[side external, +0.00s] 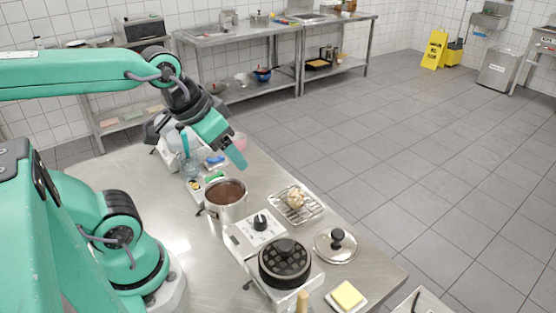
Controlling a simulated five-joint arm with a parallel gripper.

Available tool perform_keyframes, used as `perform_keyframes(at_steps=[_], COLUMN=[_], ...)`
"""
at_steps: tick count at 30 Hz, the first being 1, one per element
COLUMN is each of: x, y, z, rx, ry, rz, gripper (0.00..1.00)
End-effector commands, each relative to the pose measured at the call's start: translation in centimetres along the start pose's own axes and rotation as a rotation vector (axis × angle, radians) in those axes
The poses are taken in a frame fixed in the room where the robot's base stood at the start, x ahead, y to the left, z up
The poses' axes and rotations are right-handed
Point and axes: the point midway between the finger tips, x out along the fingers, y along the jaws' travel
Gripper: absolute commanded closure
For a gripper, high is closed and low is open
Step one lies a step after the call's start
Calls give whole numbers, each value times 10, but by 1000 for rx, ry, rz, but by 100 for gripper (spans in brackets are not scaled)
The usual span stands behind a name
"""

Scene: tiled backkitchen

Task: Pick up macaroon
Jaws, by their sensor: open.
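A small round beige-brown piece (296,198), which looks like the macaroon, sits on a wire rack (308,210) on the steel table. It is too small to make out in detail. My gripper (237,155), with teal fingers, hangs in the air above the table's far part, up and to the left of the rack. It is open, and nothing shows between its fingers. It is well apart from the beige piece.
A pot of brown liquid (226,191) stands left of the rack. Bottles and small items (190,165) stand behind the pot. Bare steel (180,215) lies left of it.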

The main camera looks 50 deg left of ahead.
Motion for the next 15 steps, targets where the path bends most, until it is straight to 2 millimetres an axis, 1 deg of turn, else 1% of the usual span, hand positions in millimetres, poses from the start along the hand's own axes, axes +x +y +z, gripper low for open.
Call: perform_keyframes(at_steps=[8, 15], x=[18, 46], y=[-1, -3], z=[-25, -52], rx=[-67, -142], ry=[-80, -163], rz=[-6, -18], gripper=[35, 35])
